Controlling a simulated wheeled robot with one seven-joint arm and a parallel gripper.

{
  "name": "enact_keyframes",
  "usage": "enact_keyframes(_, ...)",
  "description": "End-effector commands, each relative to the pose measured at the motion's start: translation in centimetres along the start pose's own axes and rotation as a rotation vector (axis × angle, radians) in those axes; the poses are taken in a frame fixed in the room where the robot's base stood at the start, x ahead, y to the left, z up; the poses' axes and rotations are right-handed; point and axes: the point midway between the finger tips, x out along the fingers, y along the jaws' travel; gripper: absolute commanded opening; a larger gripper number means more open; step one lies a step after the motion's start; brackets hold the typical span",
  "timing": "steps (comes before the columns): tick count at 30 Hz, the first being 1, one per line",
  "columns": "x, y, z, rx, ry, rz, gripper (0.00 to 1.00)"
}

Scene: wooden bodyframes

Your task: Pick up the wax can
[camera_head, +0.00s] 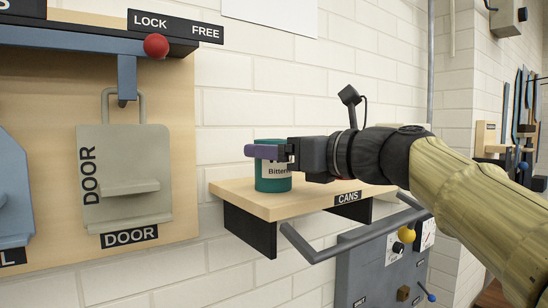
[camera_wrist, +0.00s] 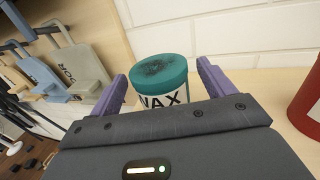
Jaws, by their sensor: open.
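The wax can (camera_head: 271,184) is teal with a pale label and stands upright on the wooden shelf marked CANS (camera_head: 290,206). In the wrist view its dark-smudged teal lid (camera_wrist: 158,72) and the letters "WAX" show. My gripper (camera_head: 264,153) is level with the upper part of the can. Its two purple fingers are spread, one on each side of the can, with visible space beside it in the wrist view. The far finger is hidden in the head view. The can's lower part is hidden by my gripper in the wrist view.
A red can (camera_wrist: 306,108) stands to the right in the wrist view. A grey bar (camera_head: 330,246) juts out below the shelf. A wooden panel with a grey DOOR plate (camera_head: 125,178) and a red knob (camera_head: 156,46) is at the left. A white brick wall is behind.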

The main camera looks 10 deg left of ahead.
Motion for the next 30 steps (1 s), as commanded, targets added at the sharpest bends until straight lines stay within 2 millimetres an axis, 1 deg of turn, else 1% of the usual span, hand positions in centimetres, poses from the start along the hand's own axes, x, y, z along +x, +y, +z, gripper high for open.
enact_keyframes(1, 0.5, 0.0, 0.5, 0.006, 0.000, 0.003, 0.82)
enact_keyframes(6, 2.3, 0.1, 0.4, 0.006, -0.002, 0.006, 0.82)
enact_keyframes(9, 3.1, 0.1, 0.2, 0.003, 0.000, 0.002, 0.82)
enact_keyframes(15, 3.3, 0.0, -0.1, 0.000, 0.000, -0.001, 0.82)
enact_keyframes(27, 3.3, 0.0, -0.1, 0.000, 0.000, -0.001, 0.82)
enact_keyframes(29, 3.3, 0.0, -0.1, 0.000, 0.000, -0.001, 0.70)
enact_keyframes(30, 3.3, 0.0, -0.1, 0.000, 0.000, -0.001, 0.62)
